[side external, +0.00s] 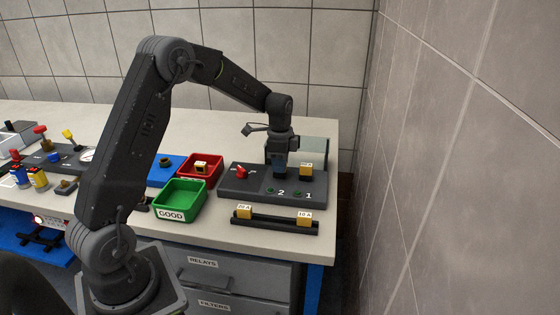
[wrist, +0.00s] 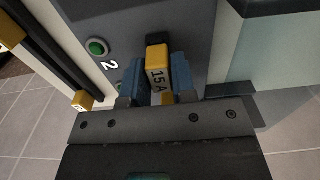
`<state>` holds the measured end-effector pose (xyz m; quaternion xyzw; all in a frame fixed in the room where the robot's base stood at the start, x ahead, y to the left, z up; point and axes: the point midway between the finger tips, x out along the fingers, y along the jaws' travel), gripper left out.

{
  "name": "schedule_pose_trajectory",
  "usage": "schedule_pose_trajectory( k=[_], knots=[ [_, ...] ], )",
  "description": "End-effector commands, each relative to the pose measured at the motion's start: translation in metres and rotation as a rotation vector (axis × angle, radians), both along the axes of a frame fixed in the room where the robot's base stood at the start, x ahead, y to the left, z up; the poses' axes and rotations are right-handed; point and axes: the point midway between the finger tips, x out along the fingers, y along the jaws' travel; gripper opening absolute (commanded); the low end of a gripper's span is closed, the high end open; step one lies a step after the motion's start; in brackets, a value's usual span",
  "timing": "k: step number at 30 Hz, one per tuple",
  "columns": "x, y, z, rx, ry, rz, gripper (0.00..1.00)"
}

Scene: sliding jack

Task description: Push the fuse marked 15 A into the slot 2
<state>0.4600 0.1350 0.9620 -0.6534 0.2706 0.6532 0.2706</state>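The fuse marked 15 A (wrist: 157,76), yellow with a dark end, stands between the blue fingers of my gripper (wrist: 157,72) in the wrist view. In the side view my gripper (side external: 279,172) points down over the dark fuse panel (side external: 235,188), behind the number 2 (side external: 282,192), and hides the fuse. Slot 2 is hidden by the gripper and fuse. I cannot tell how deep the fuse sits.
Another yellow fuse (side external: 306,170) stands on the panel just right of my gripper. A red knob (side external: 241,171) is to the left. In front, a black rail (side external: 273,222) carries two yellow fuses. Green (side external: 179,213) and red (side external: 219,162) trays stand left.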

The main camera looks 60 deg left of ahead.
Motion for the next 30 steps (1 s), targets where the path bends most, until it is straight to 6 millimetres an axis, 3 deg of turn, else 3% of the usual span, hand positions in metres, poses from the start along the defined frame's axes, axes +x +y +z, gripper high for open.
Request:
schedule_pose_trajectory(
  k=[7, 17, 23, 30],
  knots=[
    [0.0, 0.0, 0.0, 0.0, 0.0, 0.0, 0.49],
    [0.0, 0.0, 0.005, 0.001, -0.001, 0.0, 0.5],
    [0.001, 0.0, 0.036, 0.002, -0.005, 0.0, 0.5],
    [0.001, 0.0, 0.091, 0.002, -0.005, 0.0, 0.5]
  ],
)
